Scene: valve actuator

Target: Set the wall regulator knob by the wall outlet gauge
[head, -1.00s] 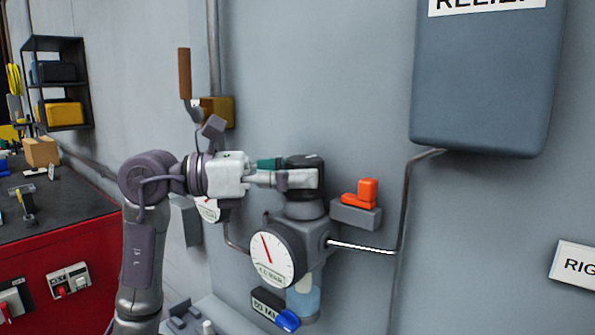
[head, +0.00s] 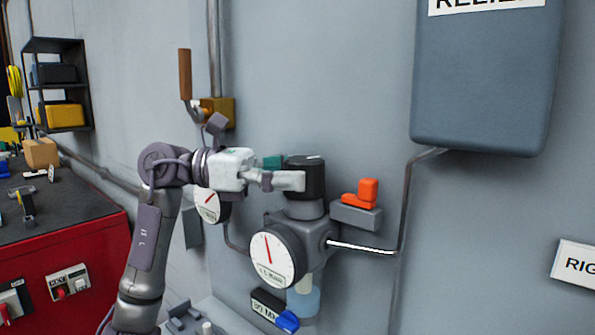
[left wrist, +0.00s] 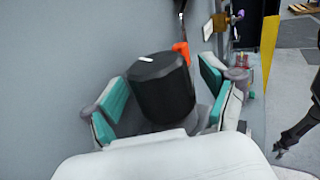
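The black regulator knob (head: 306,177) with a white mark on top sits on the grey regulator body (head: 318,236) on the wall. It also fills the middle of the left wrist view (left wrist: 162,88). The outlet gauge (head: 272,261) faces out below it, its red needle pointing nearly straight up, slightly left; its lettering is too blurred to read. My left gripper (head: 284,172) is open at the knob. In the left wrist view its teal pads stand on either side of the knob, with gaps visible. A dark jointed part (left wrist: 300,130) at that view's right edge may be my right arm.
An orange handle (head: 361,193) on a grey block is close to the knob's right. A second gauge (head: 207,204) is partly behind my left wrist. A yellow valve with a brown lever (head: 185,75) is above left. A large grey box (head: 485,85) hangs at upper right.

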